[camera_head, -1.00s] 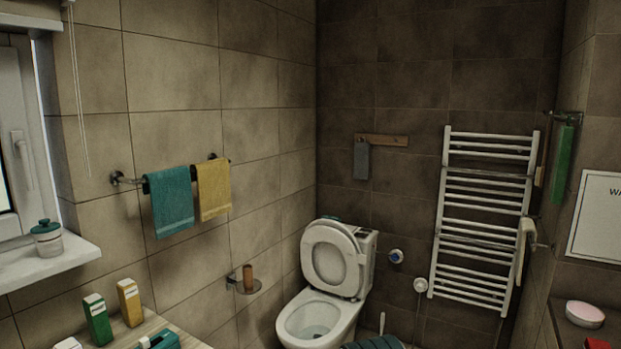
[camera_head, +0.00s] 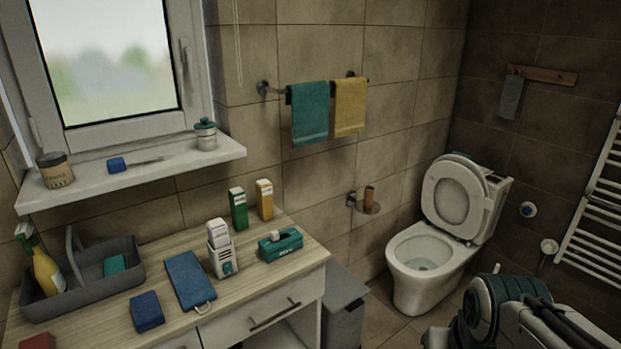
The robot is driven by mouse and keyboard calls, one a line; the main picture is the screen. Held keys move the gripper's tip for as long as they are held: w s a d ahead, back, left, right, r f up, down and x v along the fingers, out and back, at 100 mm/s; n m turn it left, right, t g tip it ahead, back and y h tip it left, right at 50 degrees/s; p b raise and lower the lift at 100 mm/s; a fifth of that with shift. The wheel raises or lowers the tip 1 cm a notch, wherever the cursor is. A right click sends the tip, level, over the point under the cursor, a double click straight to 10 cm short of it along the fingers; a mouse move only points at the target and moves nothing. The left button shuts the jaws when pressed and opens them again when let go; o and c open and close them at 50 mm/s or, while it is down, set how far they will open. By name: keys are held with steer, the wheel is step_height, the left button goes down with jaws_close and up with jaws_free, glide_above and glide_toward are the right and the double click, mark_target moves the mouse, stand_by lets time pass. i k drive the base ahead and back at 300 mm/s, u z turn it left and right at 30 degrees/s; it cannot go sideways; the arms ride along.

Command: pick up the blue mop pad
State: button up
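The blue mop pad (camera_head: 188,279) is a flat blue rectangle with a small loop at its near end. It lies on the wooden counter (camera_head: 262,283), between a blue block-shaped sponge (camera_head: 147,311) and a white dispenser-like holder (camera_head: 222,252). Part of my arm shows at the lower right, well to the right of the counter. My gripper cannot be made out in the picture.
A grey caddy (camera_head: 127,272) with a yellow spray bottle (camera_head: 47,272) stands on the counter's left. A teal box (camera_head: 281,245), green carton (camera_head: 239,208) and yellow carton (camera_head: 264,199) stand right. A grey bin (camera_head: 345,308) and toilet (camera_head: 422,262) are beyond the counter's right.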

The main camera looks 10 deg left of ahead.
mark_target(193, 289)
steer(key=u, duration=1.15)
steer(key=k, duration=0.45)
steer(key=u, duration=0.35)
steer(key=i, duration=0.5)
steer(key=k, duration=0.65)
steer(key=u, duration=0.3)
steer(key=i, duration=1.25)
steer(key=z, duration=0.85)
steer(key=i, duration=0.65)
steer(key=u, duration=0.05)
